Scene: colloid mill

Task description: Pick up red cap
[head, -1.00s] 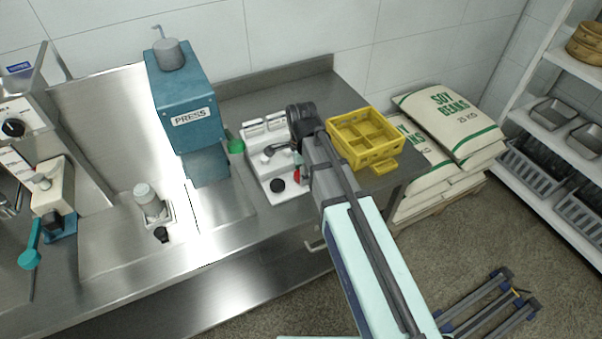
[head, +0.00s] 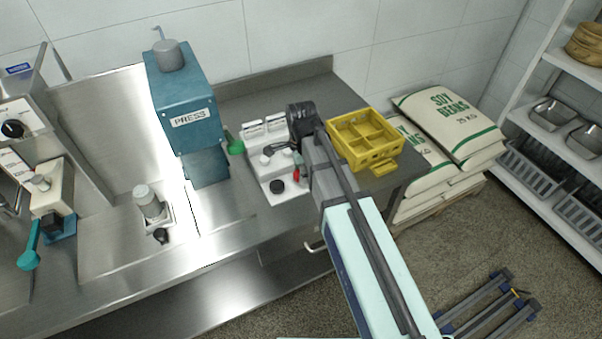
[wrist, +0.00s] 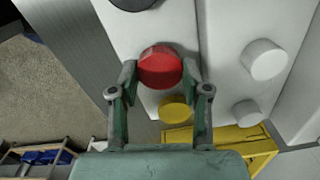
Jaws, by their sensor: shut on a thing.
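The red cap (wrist: 160,66) is a round red disc in the middle of the wrist view, in front of a white panel. My gripper (wrist: 160,72) has one finger on each side of the cap and is shut on it. Whether the cap is lifted off the panel cannot be told. In the head view, a small red part of the cap (head: 296,173) shows beside my gripper, which is mostly hidden by my own arm.
The white tray (head: 256,146) also carries a black cap (head: 277,186). White caps (wrist: 264,60) and a yellow cap (wrist: 175,110) are close by. A yellow crate (head: 364,139) stands to the right, the blue press (head: 185,105) to the left.

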